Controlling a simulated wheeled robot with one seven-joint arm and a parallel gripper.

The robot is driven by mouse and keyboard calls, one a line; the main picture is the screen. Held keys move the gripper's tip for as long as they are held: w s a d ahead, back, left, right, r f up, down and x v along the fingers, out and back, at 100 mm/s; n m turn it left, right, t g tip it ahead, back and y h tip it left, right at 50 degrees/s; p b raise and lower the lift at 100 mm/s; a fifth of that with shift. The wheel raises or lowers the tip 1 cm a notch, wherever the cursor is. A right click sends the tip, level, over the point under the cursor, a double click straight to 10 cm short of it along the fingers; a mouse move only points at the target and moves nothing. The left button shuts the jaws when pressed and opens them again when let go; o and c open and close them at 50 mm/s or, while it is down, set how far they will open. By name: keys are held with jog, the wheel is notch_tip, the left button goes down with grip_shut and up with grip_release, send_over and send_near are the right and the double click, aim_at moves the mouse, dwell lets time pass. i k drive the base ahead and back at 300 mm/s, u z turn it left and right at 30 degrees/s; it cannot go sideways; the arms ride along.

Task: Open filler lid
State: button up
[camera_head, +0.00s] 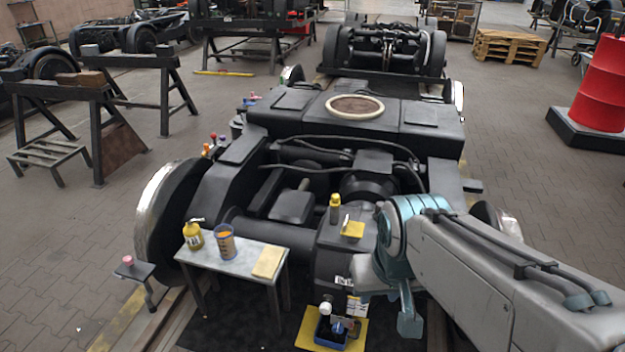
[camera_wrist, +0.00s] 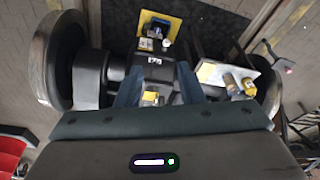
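A yellow filler lid (camera_head: 352,230) with a small upright pale tab sits on top of the dark gear housing (camera_head: 343,248). It looks flat and closed, though its hinge is too small to make out. In the wrist view, the yellow lid (camera_wrist: 151,98) shows near the gap between the fingers, partly cut off by my gripper body. My gripper (camera_wrist: 160,84) has its two blue-grey fingers spread apart with nothing held between them. In the head view, my arm hangs just right of the housing, and the fingertips are hard to make out.
A yellow bottle (camera_head: 335,208) stands close behind the lid. A small bench (camera_head: 232,250) at left holds a yellow can (camera_head: 193,236), an orange-filled jug (camera_head: 225,242) and a yellow cloth (camera_head: 268,262). A blue tray (camera_head: 332,334) lies on a yellow mat in front of the housing.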

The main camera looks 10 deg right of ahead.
aim_at(350, 228)
jog(key=z, duration=0.25)
jog(key=i, duration=1.25)
jog(key=z, duration=0.4)
